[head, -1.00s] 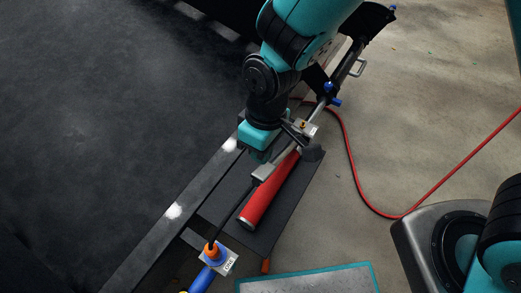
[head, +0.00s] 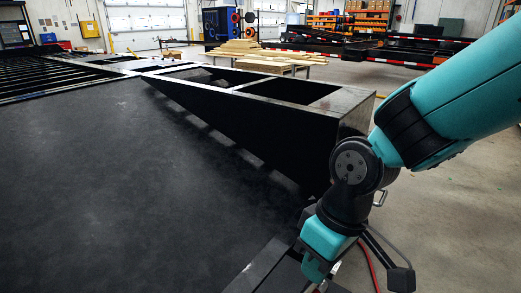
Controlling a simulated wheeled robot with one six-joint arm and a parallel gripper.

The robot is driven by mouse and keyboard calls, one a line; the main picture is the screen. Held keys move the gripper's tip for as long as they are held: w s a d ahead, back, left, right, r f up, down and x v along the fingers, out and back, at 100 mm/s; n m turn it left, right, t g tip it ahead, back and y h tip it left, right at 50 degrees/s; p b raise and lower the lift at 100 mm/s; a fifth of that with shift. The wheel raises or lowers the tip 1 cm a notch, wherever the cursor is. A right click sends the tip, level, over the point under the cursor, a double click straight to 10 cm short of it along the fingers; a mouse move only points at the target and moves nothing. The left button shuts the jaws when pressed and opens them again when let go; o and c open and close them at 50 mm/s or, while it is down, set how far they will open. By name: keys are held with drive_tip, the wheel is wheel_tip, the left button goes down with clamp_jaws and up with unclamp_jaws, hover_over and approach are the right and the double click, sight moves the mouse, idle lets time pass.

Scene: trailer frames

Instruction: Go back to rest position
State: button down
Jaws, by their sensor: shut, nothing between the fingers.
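My arm comes in from the right edge in the head view and bends down at a black joint. My gripper (head: 316,272) is at its lower end, teal and black, at the bottom edge of the picture. It is shut with nothing held. Its fingertips are partly cut off by the frame edge. It hangs beside the near corner of the black trailer frame (head: 262,262).
A large dark deck (head: 120,190) fills the left. A raised black wedge-shaped ramp frame (head: 345,122) stands behind my arm. Wood planks (head: 255,52) and shelves (head: 375,18) stand far back.

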drive_tip(key=s+d+r+m+t+y, duration=0.1)
drive_tip(key=s+d+r, duration=0.55)
drive_tip(key=r, duration=0.25)
wheel_tip(320, 180, up, 12)
drive_tip(key=p, duration=1.2)
drive_tip(key=shift+s+a+r+m, duration=0.15)
drive_tip(key=shift+s+m, duration=0.1)
drive_tip(key=shift+m, duration=0.05)
